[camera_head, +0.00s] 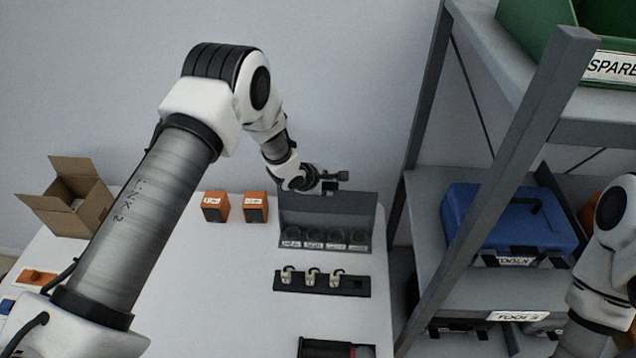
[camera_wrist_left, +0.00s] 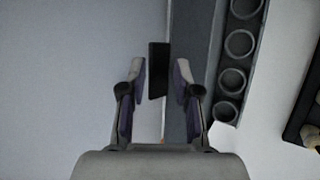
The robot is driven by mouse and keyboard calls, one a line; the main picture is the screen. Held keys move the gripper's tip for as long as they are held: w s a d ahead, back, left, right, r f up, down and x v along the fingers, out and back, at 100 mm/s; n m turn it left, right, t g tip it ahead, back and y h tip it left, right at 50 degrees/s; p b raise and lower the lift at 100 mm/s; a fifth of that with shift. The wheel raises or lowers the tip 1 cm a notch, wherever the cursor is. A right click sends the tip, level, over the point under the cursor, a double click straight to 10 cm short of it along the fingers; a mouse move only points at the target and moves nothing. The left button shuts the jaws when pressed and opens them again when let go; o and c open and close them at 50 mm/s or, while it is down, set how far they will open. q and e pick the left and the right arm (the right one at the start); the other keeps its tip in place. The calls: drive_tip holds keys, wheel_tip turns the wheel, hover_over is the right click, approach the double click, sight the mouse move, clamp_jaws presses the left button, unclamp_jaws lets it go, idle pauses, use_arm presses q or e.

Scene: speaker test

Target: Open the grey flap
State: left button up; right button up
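The grey flap (camera_head: 335,204) stands raised at the back of a dark grey holder (camera_head: 287,247) on the table. A row of round openings shows in front of it, with white labels below. In the left wrist view, the flap is the grey strip (camera_wrist_left: 191,45) beside the row of rings. My left gripper (camera_head: 333,177) is at the flap's upper edge. In the left wrist view, its fingers (camera_wrist_left: 158,88) are apart, with a dark tab (camera_wrist_left: 158,68) between them and small gaps showing on both sides. My right gripper is out of view.
Two orange boxes (camera_head: 235,208) stand left of the holder. A black strip with several small pale parts (camera_head: 320,283) lies in front. An open cardboard box (camera_head: 70,205) is at the left. A shelf rack (camera_head: 505,190) with a blue case (camera_head: 520,225) stands right.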

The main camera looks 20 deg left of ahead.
use_arm(q)
drive_tip(key=v, duration=1)
drive_tip(key=shift+s, duration=0.3)
drive_tip(key=shift+s+r, duration=0.1)
